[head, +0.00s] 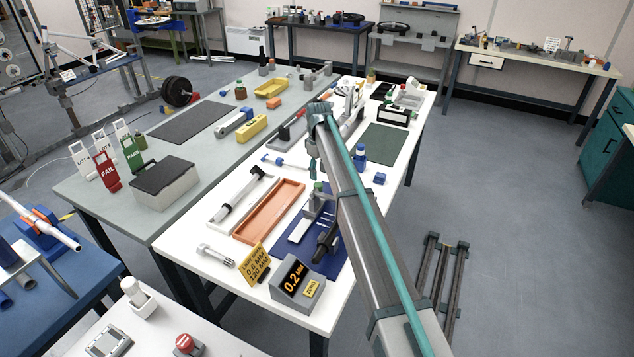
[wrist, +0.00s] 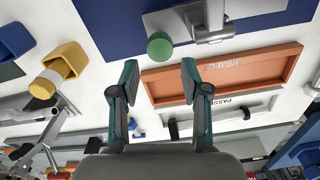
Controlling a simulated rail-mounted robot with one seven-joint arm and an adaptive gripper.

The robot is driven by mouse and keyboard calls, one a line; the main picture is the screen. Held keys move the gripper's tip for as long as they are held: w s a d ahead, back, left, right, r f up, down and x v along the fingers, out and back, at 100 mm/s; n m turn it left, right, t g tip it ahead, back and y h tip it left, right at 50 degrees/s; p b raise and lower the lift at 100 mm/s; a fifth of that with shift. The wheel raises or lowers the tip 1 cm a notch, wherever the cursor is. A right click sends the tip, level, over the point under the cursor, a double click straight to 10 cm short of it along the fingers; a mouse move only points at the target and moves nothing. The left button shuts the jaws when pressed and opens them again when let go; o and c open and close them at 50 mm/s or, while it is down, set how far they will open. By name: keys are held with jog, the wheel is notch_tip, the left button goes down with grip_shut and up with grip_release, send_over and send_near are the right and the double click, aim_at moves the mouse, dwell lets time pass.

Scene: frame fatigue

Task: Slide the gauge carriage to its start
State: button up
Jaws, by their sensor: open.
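The gauge carriage is a grey metal block (head: 317,204) on the blue mat (head: 285,253) of the white table. It carries a round green knob, seen from above in the wrist view (wrist: 160,46), with grey metal parts (wrist: 208,28) beside it. My gripper (wrist: 160,80) is open and empty. Its two fingertips are spread, and the knob shows just beyond the gap between them, apart from both. In the head view my gripper (head: 313,172) hangs over the carriage area, and my arm hides part of the mat and gauge. The gauge display (head: 293,277) reads 0.2 MM.
An orange tray (head: 249,237) marked with a reject label and a white tray (head: 214,216) marked PASSED lie left of the mat. A yellow sign (head: 254,263) stands by the display.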

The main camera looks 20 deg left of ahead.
aim_at(318, 184)
jog(key=shift+f+p, duration=0.8)
jog(key=shift+f, duration=2.2)
grip_shut()
